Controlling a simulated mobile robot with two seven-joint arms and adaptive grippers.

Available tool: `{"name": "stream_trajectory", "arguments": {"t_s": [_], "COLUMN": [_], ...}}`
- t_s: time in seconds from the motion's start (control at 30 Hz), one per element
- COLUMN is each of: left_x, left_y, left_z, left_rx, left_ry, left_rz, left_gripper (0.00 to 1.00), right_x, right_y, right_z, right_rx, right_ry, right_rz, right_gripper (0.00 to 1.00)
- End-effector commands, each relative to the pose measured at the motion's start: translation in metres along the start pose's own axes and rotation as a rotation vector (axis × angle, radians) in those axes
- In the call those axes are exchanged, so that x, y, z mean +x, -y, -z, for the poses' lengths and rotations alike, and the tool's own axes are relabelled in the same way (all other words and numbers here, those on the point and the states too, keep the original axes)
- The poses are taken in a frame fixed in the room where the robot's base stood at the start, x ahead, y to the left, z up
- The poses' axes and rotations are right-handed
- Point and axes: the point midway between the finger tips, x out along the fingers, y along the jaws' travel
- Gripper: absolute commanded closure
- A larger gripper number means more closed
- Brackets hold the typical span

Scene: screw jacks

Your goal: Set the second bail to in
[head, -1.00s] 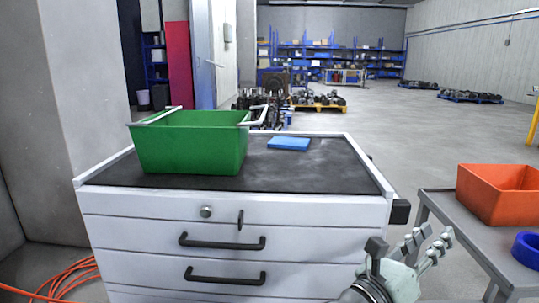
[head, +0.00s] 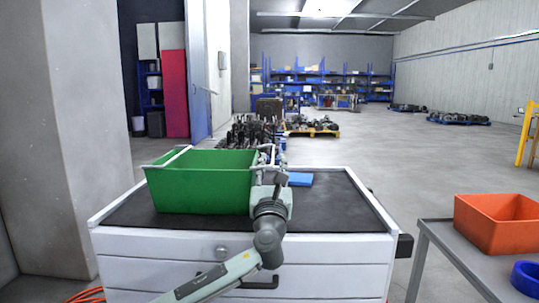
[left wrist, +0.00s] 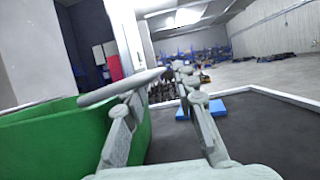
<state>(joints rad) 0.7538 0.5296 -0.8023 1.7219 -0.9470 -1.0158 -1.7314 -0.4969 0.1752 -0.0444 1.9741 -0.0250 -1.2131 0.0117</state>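The green crate (head: 200,185) stands on the cabinet's dark top, at its left. One pale bail (head: 168,158) lies along the crate's left rim. The other pale bail (head: 266,150) is at the right rim and sticks outward, partly hidden by my left gripper (head: 270,176). In the left wrist view this bail (left wrist: 112,90) runs as a bar beside the crate's green wall (left wrist: 70,140), close to the left finger. The left gripper (left wrist: 168,110) has its fingers apart; I cannot tell whether it touches the bail. My right gripper is not in view.
A blue block (head: 300,179) lies on the cabinet top (head: 335,210), right of the gripper. The top's right part is clear. A grey side table (head: 455,250) at the right holds an orange bin (head: 495,222) and a blue ring (head: 526,278).

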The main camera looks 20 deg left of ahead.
Motion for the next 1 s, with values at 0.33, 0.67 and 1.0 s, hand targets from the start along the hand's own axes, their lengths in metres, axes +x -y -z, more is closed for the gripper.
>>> {"name": "stream_trajectory", "arguments": {"t_s": [0.33,0.67,1.0], "left_x": [0.034,0.035,0.034], "left_y": [0.000,0.000,0.000], "left_z": [0.000,0.000,0.000], "left_rx": [-0.001,-0.002,-0.002], "left_ry": [0.000,-0.001,-0.001], "left_rz": [0.001,0.001,0.001], "left_gripper": [0.73,0.84,1.00], "right_x": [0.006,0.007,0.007], "right_y": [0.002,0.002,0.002], "right_z": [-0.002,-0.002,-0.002], "right_rx": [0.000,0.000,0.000], "right_ry": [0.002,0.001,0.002], "right_rz": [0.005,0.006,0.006], "right_gripper": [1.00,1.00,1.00]}}
